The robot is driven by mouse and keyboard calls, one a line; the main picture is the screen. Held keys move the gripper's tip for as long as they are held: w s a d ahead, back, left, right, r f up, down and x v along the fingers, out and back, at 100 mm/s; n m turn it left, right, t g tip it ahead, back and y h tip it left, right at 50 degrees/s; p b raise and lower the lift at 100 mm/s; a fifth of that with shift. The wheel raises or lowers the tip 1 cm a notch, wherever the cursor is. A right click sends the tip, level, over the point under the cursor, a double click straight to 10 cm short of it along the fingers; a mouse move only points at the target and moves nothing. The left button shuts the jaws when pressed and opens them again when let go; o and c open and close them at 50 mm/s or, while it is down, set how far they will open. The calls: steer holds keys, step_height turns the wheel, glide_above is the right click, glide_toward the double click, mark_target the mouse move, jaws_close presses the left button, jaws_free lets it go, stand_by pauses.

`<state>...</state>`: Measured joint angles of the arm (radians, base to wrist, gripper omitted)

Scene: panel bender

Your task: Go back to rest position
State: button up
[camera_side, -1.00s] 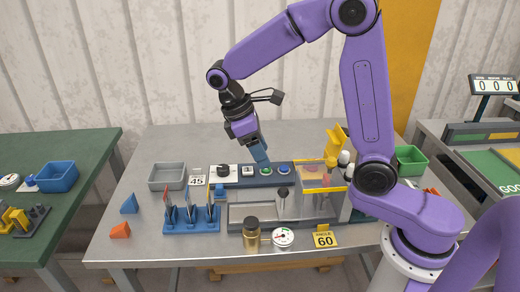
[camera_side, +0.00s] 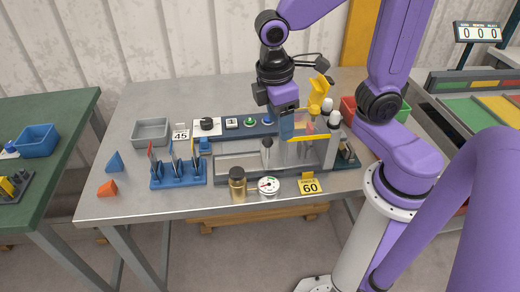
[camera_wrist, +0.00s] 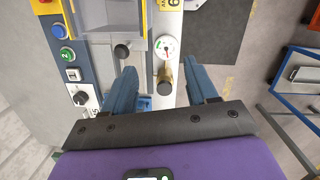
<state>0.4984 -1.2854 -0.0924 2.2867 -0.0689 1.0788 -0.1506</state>
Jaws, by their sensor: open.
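My gripper (camera_side: 287,122) is above the panel bender's right half in the side view, pointing down. In the wrist view its two blue fingers (camera_wrist: 163,92) stand wide apart with nothing held between them. The panel bender (camera_side: 232,165) has a grey bed, a black-knobbed lever and a control strip (camera_side: 240,128) with a knob and green and blue buttons. A yellow "60" angle card (camera_side: 310,184) and a dial gauge (camera_side: 268,186) stand at its front. The gauge also shows in the wrist view (camera_wrist: 165,46). My gripper partly hides the bender's right side.
A brass cylinder (camera_side: 238,186) stands beside the gauge. A blue rack (camera_side: 178,173) holds upright tools. A grey tray (camera_side: 151,132), a "45" card (camera_side: 181,132), a blue wedge (camera_side: 115,162) and an orange wedge (camera_side: 107,189) are on the left. The table's back left is clear.

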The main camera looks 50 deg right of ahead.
steer(key=s+d+n+y, duration=0.1)
steer(key=s+d+y, duration=0.1)
steer(key=s, duration=0.9)
steer(key=shift+f+t, duration=0.4)
steer(key=shift+f, duration=0.05)
